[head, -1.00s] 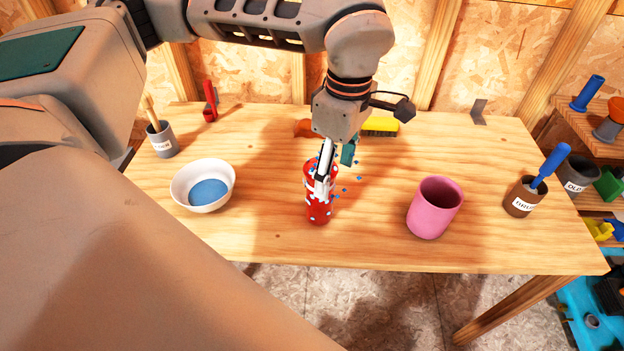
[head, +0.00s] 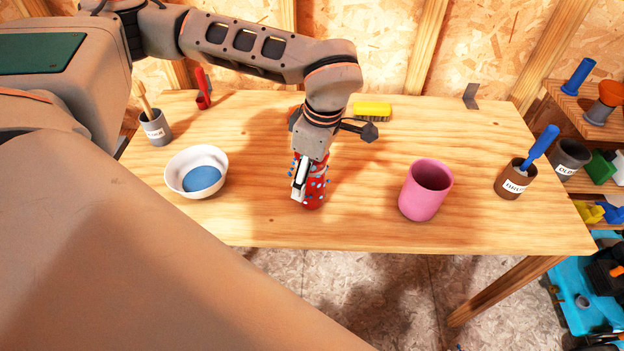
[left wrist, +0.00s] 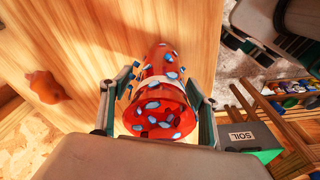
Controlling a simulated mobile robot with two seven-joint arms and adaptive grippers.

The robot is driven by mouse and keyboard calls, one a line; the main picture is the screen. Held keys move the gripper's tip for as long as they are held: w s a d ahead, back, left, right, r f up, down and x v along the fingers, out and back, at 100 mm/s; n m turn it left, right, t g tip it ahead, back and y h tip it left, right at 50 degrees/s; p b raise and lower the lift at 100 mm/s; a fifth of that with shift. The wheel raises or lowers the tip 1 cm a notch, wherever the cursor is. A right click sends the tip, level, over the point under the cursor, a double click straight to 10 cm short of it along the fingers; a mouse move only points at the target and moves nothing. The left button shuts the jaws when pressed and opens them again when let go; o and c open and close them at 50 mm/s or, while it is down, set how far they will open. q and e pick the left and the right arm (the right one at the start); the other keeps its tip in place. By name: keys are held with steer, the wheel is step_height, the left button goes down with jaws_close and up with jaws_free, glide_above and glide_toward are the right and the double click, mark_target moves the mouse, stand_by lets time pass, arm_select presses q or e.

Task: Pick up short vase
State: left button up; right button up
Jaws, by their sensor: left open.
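A red vessel with blue and white spots (head: 316,194) stands on the wooden table, near its front edge. It fits a short vase. My left gripper (head: 302,186) is over it from above, and the hand hides its upper part in the head view. In the left wrist view the same red vessel (left wrist: 160,118) shows its open mouth toward the camera. The fingers of my left gripper (left wrist: 160,82) are open, one on each side of it. I cannot tell whether they touch it.
On the wooden table (head: 370,225), a pink vessel (head: 424,192) stands to the right and a white bowl with blue inside (head: 188,162) to the left. A grey pot (head: 154,130), a brown pot (head: 511,185) and a yellow brush (head: 371,111) stand farther off.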

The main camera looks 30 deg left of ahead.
arm_select(q)
steer(key=c, duration=1.5)
steer(key=shift+r, duration=0.15)
step_height(320, 180, up, 20)
steer(key=shift+f+p, duration=0.1)
steer(key=shift+p, duration=0.65)
